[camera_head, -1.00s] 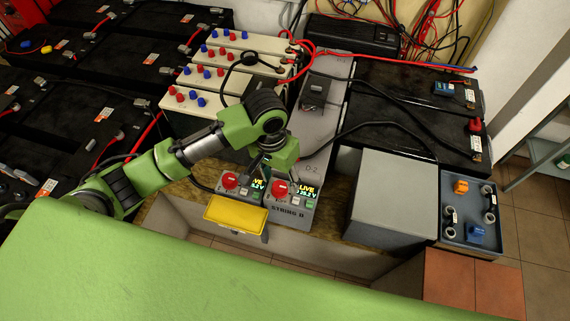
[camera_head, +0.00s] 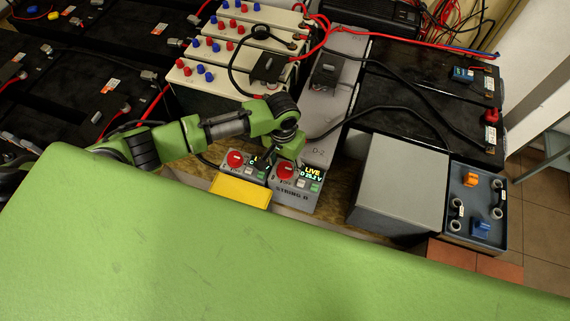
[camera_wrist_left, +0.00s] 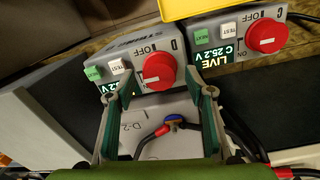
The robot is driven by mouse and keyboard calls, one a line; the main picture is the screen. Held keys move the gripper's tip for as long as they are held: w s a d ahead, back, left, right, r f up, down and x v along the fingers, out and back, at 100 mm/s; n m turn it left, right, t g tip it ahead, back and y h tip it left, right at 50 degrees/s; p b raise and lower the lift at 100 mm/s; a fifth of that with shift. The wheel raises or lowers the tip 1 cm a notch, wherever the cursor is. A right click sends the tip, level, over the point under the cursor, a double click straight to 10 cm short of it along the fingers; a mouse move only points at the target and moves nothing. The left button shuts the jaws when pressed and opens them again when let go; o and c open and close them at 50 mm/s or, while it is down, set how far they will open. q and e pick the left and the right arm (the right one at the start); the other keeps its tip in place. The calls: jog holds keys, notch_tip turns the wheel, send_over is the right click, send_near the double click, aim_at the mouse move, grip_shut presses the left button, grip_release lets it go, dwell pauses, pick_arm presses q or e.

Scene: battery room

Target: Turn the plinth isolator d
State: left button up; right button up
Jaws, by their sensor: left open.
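The plinth isolator d is a grey box (camera_head: 293,196) marked STRING D, with a red knob (camera_head: 285,170) and a lit display reading LIVE. In the left wrist view its red knob (camera_wrist_left: 160,70) stands just beyond my fingertips, near the OFF mark. My left gripper (camera_head: 272,158) is at the back of the boxes, beside the d knob. In the left wrist view my left gripper (camera_wrist_left: 157,90) is open, its fingers apart on either side of the lower knob area, with nothing held. One finger hides part of the d display. My right gripper is not in view.
The similar c isolator (camera_wrist_left: 237,45) with its own red knob stands close beside d. A yellow box (camera_head: 240,192) sits in front. A grey block (camera_head: 398,185) stands to the right. Black cables and batteries (camera_head: 425,92) lie behind.

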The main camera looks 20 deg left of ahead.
pick_arm(q)
jog(key=shift+f, duration=0.5)
jog(key=c, duration=1.1)
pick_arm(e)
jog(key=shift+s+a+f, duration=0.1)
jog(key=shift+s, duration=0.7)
